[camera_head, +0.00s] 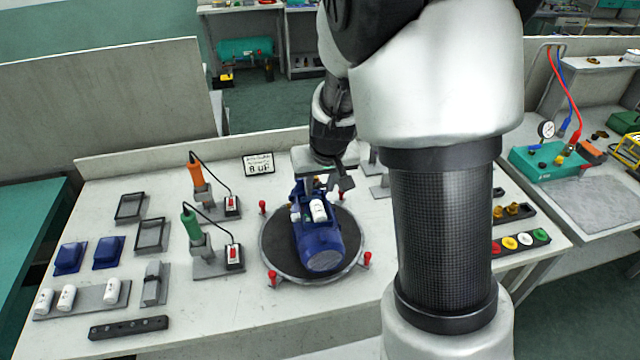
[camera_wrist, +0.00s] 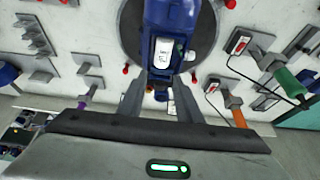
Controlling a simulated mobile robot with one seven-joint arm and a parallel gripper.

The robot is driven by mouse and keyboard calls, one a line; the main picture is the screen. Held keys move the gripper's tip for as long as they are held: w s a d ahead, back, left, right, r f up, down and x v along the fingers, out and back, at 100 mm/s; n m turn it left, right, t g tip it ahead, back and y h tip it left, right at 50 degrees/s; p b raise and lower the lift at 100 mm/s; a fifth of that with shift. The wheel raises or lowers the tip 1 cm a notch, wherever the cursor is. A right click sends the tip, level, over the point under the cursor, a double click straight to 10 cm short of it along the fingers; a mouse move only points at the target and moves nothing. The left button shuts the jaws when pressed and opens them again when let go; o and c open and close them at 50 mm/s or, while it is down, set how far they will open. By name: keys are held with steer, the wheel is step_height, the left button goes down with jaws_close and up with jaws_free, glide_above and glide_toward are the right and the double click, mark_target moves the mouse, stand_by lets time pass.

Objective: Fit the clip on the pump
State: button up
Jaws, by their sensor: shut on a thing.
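The blue pump (camera_head: 323,250) lies on a round dark turntable (camera_head: 272,262); it also shows at the top of the wrist view (camera_wrist: 180,14). A white capacitor (camera_head: 318,210) sits on the pump, and in the wrist view the capacitor (camera_wrist: 162,72) shows between my fingers. My gripper (camera_head: 323,190) is low over the pump's far end. In the wrist view my gripper (camera_wrist: 160,84) has its fingers on either side of the capacitor, shut on a part that I take to be the clip. The clip is small and mostly hidden, and I cannot tell whether it touches the pump.
Red-tipped pegs (camera_head: 272,279) ring the turntable. Orange (camera_head: 195,172) and green-handled (camera_head: 190,226) tools stand to the left. Further left are white capacitors (camera_head: 67,297), blue covers (camera_head: 109,252) and black trays (camera_head: 151,235). Coloured buttons (camera_head: 525,240) lie to the right.

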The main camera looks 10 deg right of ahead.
mark_target(318, 208)
steer(key=shift+a+f+b, duration=0.15)
steer(key=shift+f+b, duration=0.5)
steer(key=shift+f, duration=0.15)
step_height(318, 208, down, 5)
steer(key=b, duration=0.4)
steer(key=shift+f+b, duration=0.15)
steer(key=shift+b, duration=0.25)
stand_by(0.5)
steer(key=shift+s+f, duration=0.15)
stand_by(0.7)
steer(key=shift+w+r, duration=0.2)
steer(key=shift+r, duration=0.05)
stand_by(0.9)
stand_by(0.4)
steer(key=o, duration=0.7)
steer(key=shift+o, duration=0.2)
